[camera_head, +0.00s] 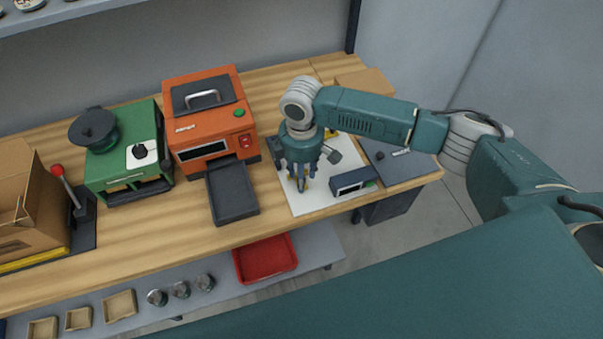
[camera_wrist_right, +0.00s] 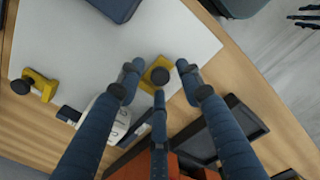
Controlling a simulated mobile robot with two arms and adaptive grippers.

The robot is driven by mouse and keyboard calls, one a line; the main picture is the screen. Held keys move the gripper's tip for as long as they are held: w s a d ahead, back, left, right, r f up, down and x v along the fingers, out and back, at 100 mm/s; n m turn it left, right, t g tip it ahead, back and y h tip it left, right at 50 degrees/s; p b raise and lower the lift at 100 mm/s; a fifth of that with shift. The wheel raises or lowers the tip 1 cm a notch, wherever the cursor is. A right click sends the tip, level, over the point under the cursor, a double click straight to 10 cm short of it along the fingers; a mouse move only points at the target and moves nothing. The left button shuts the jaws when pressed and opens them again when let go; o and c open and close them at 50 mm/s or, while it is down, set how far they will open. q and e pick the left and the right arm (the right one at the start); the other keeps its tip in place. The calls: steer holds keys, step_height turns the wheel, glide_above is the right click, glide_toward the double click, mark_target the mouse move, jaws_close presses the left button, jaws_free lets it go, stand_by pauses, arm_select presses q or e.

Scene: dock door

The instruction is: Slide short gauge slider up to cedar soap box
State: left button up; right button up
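My right gripper (camera_head: 301,178) is over the white board (camera_head: 342,196) on the bench, fingers pointing down. In the right wrist view its three fingers (camera_wrist_right: 158,80) are spread around a small yellow slider with a black knob (camera_wrist_right: 156,75). I cannot tell whether they touch it. A second yellow slider with a black knob (camera_wrist_right: 40,86) is near the board's back edge. I cannot tell which is the short one. A white box with dark lettering (camera_wrist_right: 108,119), possibly the cedar soap box, stands partly behind a finger. My left gripper is not clearly seen.
An orange machine (camera_head: 207,112) with a dark tray (camera_head: 232,194) stands left of the board. A dark blue box (camera_head: 353,181) sits on its right part. A green machine (camera_head: 128,158) is farther left. Dark prongs (camera_wrist_right: 304,18) show at the wrist view's corner, possibly my left fingers.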

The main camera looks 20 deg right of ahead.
jaws_close()
steer(key=shift+w+a+b, duration=0.15)
steer(key=shift+w+b, duration=0.55)
steer(key=shift+w, duration=1.4)
steer(key=shift+o, duration=1.3)
jaws_free()
steer(key=shift+s, duration=0.1)
steer(key=shift+r, duration=0.1)
step_height(320, 180, up, 12)
steer(key=shift+c, duration=0.5)
